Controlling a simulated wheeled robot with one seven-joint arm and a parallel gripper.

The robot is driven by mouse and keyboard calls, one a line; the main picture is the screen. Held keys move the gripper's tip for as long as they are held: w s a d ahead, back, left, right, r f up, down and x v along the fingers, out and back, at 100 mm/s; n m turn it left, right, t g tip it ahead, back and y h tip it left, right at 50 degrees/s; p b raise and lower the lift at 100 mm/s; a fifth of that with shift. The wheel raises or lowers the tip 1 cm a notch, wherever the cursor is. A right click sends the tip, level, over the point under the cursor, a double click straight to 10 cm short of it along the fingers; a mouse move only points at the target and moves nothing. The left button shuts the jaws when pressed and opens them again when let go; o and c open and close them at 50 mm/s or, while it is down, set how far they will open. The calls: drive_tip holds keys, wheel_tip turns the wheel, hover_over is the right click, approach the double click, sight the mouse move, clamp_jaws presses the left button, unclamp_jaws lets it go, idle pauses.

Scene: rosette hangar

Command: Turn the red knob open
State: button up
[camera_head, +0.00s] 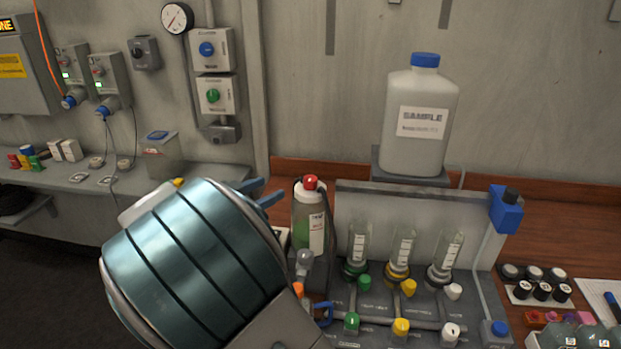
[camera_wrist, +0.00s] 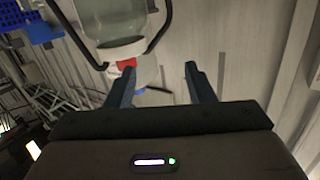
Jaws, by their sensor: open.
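A red knob-like cap (camera_head: 310,182) sits on top of an upright bottle (camera_head: 309,232) with green liquid and a white label, at the left end of the bench rack. My gripper (camera_head: 262,190) is open just left of that cap, its blue-grey fingers pointing towards the back wall. In the wrist view my gripper (camera_wrist: 159,68) is open, with no object clearly held. A red part (camera_wrist: 127,64) shows there by the left fingertip, below a clear vessel (camera_wrist: 112,22). I cannot tell whether the finger touches it, or whether it is the same red cap.
A rack panel (camera_head: 407,203) carries several glass tubes and coloured knobs, including a green knob (camera_head: 351,323) and a yellow knob (camera_head: 400,327). A large sample jug (camera_head: 414,120) stands behind. Wall boxes with a blue knob (camera_head: 207,49) and a green knob (camera_head: 213,96) hang at left.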

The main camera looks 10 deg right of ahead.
sight(305, 184)
drive_tip(key=s+a+m+g+h, duration=0.2)
drive_tip(key=s+g+h, duration=0.1)
drive_tip(key=s, duration=0.2)
drive_tip(key=x, duration=0.4)
drive_tip(key=p+x, duration=0.1)
drive_tip(key=x, duration=0.4)
drive_tip(key=p+x, duration=0.1)
drive_tip(key=x, duration=0.3)
drive_tip(key=shift+w+d+r, duration=0.1)
drive_tip(key=shift+w+d, duration=0.1)
drive_tip(key=shift+w, duration=0.25)
drive_tip(key=c, duration=0.9)
